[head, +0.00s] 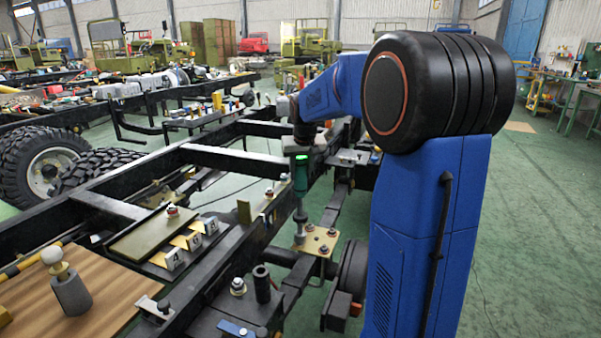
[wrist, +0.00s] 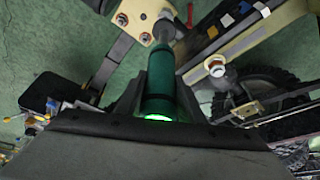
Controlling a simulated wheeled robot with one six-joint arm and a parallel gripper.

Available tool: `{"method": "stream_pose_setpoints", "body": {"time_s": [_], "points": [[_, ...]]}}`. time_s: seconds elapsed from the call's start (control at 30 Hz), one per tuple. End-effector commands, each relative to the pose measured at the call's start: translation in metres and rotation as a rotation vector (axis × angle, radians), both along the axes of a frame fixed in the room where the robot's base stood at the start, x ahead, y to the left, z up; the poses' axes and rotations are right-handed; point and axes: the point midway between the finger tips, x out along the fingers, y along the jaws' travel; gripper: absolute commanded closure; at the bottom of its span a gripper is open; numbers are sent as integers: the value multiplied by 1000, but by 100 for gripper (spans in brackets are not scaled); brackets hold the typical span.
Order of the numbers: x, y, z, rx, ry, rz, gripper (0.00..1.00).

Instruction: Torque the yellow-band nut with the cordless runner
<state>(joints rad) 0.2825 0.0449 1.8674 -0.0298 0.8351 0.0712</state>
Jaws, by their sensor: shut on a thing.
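My gripper (head: 302,148) is shut on the green cordless runner (head: 301,178), which hangs upright with its socket pointing down. The socket end is at the tan plate (head: 318,242) on the chassis; I cannot tell whether it sits on a nut. Several nuts stand on this plate, one with a reddish ring (head: 323,250). In the wrist view the runner (wrist: 163,78) shows a lit green ring, and its socket reaches the edge of the plate (wrist: 135,12). Another nut (head: 172,211) with a reddish band stands on an olive plate. I cannot make out a yellow band on any nut.
Yellow lettered markers (head: 175,259) stand beside the olive plate (head: 140,238). A large nut (head: 238,287) and a black cylinder (head: 262,284) are near the front. A wooden board (head: 110,290) carries a grey post with a white knob. Black frame rails surround the work area; open green floor lies right.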

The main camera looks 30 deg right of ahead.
Motion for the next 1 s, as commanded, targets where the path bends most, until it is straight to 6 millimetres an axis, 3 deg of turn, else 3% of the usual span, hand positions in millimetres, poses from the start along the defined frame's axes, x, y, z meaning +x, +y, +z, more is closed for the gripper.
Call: {"method": "stream_pose_setpoints", "body": {"time_s": [1.0], "points": [[0,0,-6,-1,-3,0,100]]}}
